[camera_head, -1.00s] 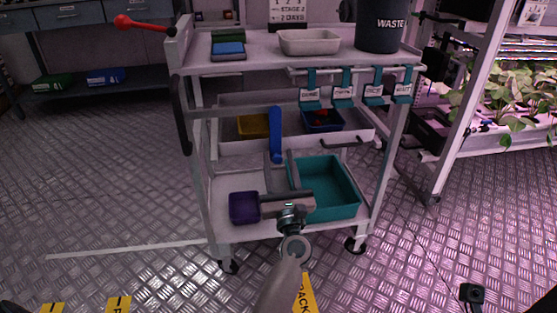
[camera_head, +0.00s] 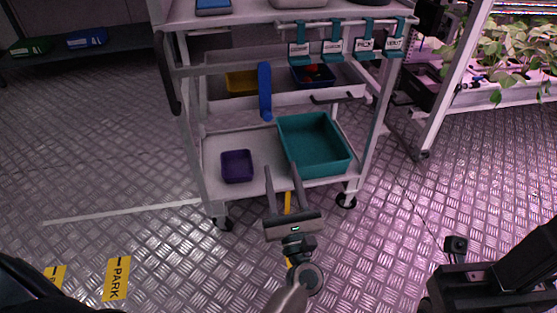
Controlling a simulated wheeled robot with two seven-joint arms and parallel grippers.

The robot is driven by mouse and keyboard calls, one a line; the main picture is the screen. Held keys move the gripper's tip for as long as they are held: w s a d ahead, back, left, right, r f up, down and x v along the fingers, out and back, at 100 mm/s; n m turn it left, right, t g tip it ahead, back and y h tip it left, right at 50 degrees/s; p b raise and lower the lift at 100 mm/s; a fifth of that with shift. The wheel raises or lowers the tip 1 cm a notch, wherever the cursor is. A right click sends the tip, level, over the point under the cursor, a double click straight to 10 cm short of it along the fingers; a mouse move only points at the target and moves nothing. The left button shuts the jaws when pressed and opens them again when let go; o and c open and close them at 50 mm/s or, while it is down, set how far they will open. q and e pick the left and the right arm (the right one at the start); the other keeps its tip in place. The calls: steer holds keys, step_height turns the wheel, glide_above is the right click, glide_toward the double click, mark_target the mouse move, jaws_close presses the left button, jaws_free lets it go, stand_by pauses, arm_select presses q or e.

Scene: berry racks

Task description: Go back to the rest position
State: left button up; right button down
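My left gripper (camera_head: 281,168) points away from me toward the cart, at the front edge of its bottom shelf. Its two dark fingers are spread with nothing between them. A teal bin (camera_head: 351,163) lies just beyond and right of the fingers, and a small purple bin (camera_head: 237,179) is to their left. Both bins stand on the bottom shelf. I cannot tell if a finger touches the shelf edge. My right gripper is not in view.
The cart (camera_head: 386,105) holds a yellow bin (camera_head: 241,84) and a blue bin with red berries (camera_head: 313,84) on its middle shelf. Labelled teal tags hang above. A plant rack (camera_head: 450,100) stands right. Free metal floor (camera_head: 100,160) lies to the left.

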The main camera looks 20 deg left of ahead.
arm_select(q)
steer(key=shift+s+d+f, duration=0.15)
steer(key=shift+s+d, duration=0.05)
steer(key=shift+s, duration=0.1)
stand_by(0.4)
